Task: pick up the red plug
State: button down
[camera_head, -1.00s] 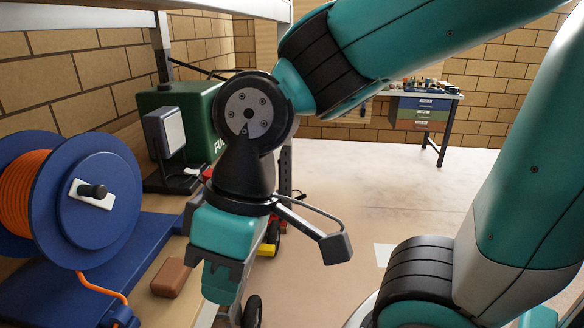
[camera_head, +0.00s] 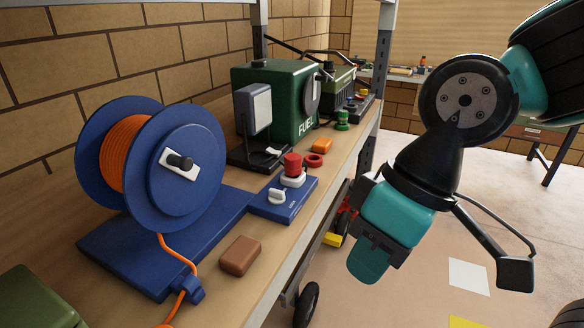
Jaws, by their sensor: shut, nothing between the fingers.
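A red cylindrical piece (camera_head: 292,163), which looks like the red plug, stands upright on a white round base on a small blue box (camera_head: 287,205). The box also has a white knob (camera_head: 277,196) on top and sits on the wooden shelf. A flat red ring (camera_head: 314,160) lies just behind the box. My gripper (camera_head: 369,266) points downward, to the right of the shelf edge and well apart from the red piece. It is shut and empty.
A blue cable reel (camera_head: 150,165) with orange cable fills the shelf's left. A brown block (camera_head: 240,256) lies near the front edge. Behind stand a green fuel can (camera_head: 285,95), an orange block (camera_head: 321,146) and a green knob-like piece (camera_head: 342,120). A shelf post (camera_head: 382,60) rises at the back.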

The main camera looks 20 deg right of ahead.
aim_at(293, 163)
jog(key=z, duration=1.35)
jog(key=i, duration=2.35)
jog(key=u, duration=3)
